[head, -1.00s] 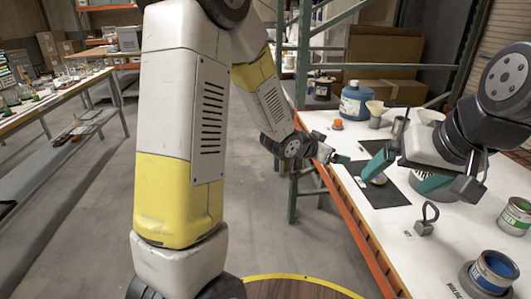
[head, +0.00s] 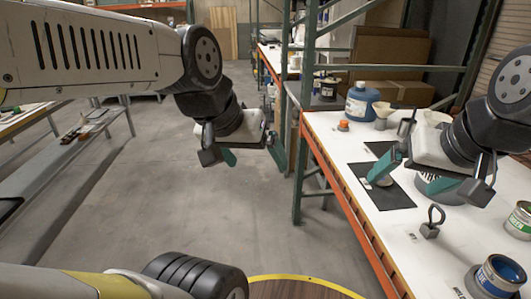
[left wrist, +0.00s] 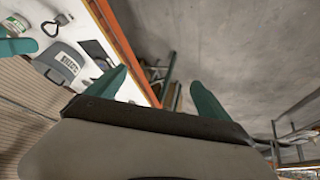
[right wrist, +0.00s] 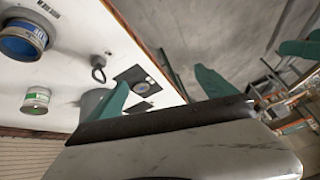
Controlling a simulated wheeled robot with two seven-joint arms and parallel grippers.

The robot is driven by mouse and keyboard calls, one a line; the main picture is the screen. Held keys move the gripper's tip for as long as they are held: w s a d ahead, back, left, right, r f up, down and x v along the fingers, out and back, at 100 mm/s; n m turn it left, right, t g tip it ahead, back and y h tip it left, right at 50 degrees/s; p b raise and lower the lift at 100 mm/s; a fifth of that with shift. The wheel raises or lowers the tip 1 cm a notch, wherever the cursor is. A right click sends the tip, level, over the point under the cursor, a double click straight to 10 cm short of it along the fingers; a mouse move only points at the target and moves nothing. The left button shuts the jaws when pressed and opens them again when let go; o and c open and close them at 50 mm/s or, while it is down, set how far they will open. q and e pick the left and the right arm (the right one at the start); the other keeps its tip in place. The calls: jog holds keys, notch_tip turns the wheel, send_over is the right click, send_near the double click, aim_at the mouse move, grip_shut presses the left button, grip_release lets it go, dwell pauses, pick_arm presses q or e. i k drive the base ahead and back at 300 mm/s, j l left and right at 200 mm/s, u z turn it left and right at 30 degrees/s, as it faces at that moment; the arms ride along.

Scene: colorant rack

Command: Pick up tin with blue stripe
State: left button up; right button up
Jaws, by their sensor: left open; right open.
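The tin with the blue stripe (head: 497,276) stands upright at the near right of the white table, with blue at its open top. It also shows at the upper left of the right wrist view (right wrist: 23,42). My right gripper (head: 413,180) is open and empty over the table, farther back than this tin and left of it, in front of a grey bucket (head: 437,189). My left gripper (head: 252,156) is open and empty over the floor, left of the table edge. Neither gripper touches the tin.
A green-striped tin (head: 517,218) stands behind the blue one. A grey weight with a loop handle (head: 430,229) stands to its left. A dark mat (head: 392,196), a blue jug (head: 357,103) and a green rack post (head: 299,170) are farther back. The floor (head: 255,220) is clear.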

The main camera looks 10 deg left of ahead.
aim_at(500, 277)
jog(key=z, duration=1.7)
